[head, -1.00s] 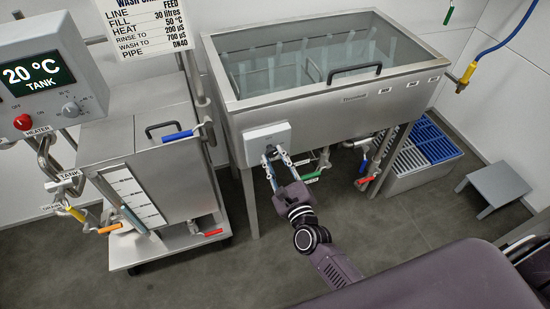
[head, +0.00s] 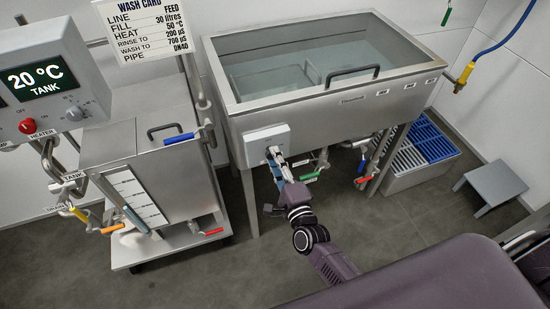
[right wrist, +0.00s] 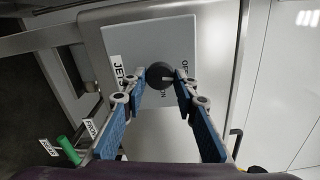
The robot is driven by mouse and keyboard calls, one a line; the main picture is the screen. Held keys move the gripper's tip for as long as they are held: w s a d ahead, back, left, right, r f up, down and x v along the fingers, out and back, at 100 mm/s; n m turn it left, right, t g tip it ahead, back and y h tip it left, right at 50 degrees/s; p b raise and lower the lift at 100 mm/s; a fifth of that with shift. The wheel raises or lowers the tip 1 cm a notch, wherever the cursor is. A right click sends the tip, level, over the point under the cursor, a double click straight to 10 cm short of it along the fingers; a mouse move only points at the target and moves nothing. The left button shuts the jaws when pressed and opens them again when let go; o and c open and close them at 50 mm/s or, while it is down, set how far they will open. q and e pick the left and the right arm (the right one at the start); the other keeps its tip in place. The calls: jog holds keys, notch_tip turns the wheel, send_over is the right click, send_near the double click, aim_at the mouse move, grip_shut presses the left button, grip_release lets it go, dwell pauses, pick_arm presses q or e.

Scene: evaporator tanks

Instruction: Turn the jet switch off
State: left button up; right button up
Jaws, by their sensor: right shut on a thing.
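The jet switch is a dark round knob (right wrist: 160,75) on a pale grey box (head: 267,143) on the tank's front, near its left end. In the right wrist view the box has a JETS label (right wrist: 118,68) and partly hidden OFF and ON marks. My right gripper (right wrist: 163,76) has its fingertips on opposite sides of the knob and is shut on it. In the head view my right gripper (head: 272,157) hides the knob. I cannot clearly tell which mark the knob points to. The steel tank (head: 340,112) holds still-looking water under its lid. My left gripper is not in view.
A green-handled valve (head: 310,175) is close to the right of my gripper, under the tank. Red and blue valve handles (head: 362,175) sit farther right. A wheeled steel unit (head: 185,175) stands at left. Open floor (head: 420,225) lies at right.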

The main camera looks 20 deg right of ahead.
jog(key=shift+n, duration=1)
jog(key=o, duration=1.1)
jog(key=shift+o, duration=0.2)
jog(key=shift+s, duration=0.1)
jog(key=s, duration=1.1)
jog(key=shift+s+d, duration=0.15)
jog(key=shift+s, duration=0.25)
jog(key=shift+f, duration=0.15)
